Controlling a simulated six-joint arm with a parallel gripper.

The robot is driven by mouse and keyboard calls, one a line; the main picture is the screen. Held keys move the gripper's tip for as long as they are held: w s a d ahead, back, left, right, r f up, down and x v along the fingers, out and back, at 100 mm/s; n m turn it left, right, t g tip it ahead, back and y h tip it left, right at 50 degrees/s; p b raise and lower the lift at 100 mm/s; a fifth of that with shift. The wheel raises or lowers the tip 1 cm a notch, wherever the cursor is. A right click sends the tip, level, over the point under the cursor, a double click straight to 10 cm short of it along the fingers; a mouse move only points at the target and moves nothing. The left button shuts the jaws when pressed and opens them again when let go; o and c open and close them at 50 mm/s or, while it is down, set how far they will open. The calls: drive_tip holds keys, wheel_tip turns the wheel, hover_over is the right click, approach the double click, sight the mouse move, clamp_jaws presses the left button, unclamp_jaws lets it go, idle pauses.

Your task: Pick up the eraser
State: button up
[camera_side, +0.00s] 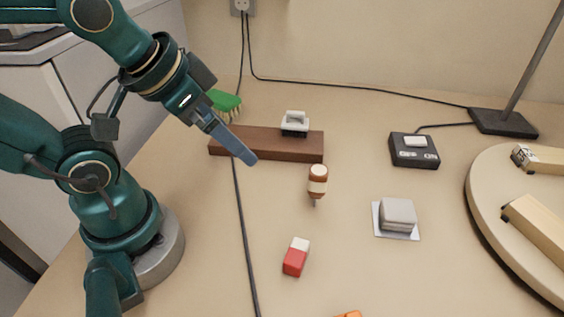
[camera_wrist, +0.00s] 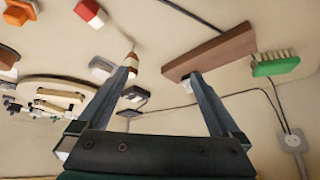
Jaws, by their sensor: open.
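The eraser (camera_side: 296,257) looks to be the small red block with a white end lying on the bench at the lower middle of the side view. It also shows at the top of the wrist view (camera_wrist: 90,12). My gripper (camera_side: 236,146) is in the air near the wooden bar, up and to the left of the eraser in the side view and well apart from it. In the wrist view its two fingers (camera_wrist: 160,74) are spread with nothing held between them.
A round board (camera_side: 482,195) is at right. A cable (camera_side: 244,240) runs left of the eraser.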

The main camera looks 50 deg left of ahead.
drive_tip(key=w+a+m+t, duration=0.2)
drive_tip(key=w+m+t, duration=0.1)
drive_tip(key=w, duration=0.5)
drive_tip(key=w+d+m+t+h, duration=0.2)
drive_tip(key=w+d+m+t, duration=0.15)
drive_tip(key=w+m, duration=0.3)
drive_tip(key=m+g+h, duration=0.4)
drive_tip(key=g+h, duration=0.4)
drive_tip(key=h, duration=0.2)
approach(296, 251)
drive_tip(key=x, duration=0.5)
drive_tip(key=shift+w+d, duration=0.1)
drive_tip(key=shift+x, duration=1.4)
drive_tip(key=shift+n+x, duration=0.25)
drive_tip(key=shift+x, duration=0.85)
